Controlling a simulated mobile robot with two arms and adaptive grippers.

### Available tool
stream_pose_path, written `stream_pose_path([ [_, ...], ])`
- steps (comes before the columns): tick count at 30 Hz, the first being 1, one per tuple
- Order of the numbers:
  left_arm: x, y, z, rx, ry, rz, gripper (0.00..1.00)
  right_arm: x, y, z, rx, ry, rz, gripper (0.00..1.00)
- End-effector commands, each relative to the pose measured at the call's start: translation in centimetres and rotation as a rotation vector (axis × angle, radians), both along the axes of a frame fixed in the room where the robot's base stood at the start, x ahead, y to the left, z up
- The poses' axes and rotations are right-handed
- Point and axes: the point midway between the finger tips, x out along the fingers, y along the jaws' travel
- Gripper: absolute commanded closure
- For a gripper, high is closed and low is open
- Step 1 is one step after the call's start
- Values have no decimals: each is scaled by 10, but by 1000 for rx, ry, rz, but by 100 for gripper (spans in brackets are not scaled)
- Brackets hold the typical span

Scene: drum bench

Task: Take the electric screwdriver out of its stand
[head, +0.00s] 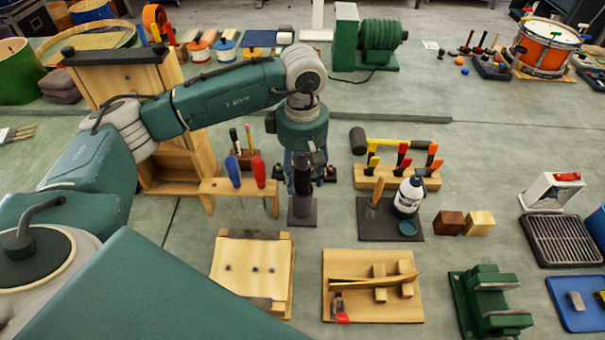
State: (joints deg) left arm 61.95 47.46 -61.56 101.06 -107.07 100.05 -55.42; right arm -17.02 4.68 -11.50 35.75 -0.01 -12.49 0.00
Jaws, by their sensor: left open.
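The electric screwdriver (302,182) is a dark upright cylinder in its dark stand (302,212), near the middle of the head view. My left gripper (306,172) comes down from above, open, with its fingers at the screwdriver's upper part. The gripper and wrist hide the top of the screwdriver. I cannot tell whether the fingers touch it. My right gripper is not in view.
Just left is a wooden rack (208,187) with blue and red screwdrivers. To the right are a clamp rack (397,180) and a dark tray (375,225) with a white bottle (408,196). In front lie wooden boards (345,262). A mallet (358,141) lies behind.

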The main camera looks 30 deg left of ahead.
Motion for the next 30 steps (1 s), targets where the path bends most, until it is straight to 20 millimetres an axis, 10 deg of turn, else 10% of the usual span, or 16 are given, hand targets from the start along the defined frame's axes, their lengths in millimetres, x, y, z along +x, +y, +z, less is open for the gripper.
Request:
stream_pose_path([
  [6, 0, 0, -1, 0, -1, 0, 52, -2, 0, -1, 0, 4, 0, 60],
  [14, 0, 0, -1, 0, -1, 0, 100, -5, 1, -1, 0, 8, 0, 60],
  [30, 2, -1, 19, -2, -7, -1, 100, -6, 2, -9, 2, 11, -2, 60],
])
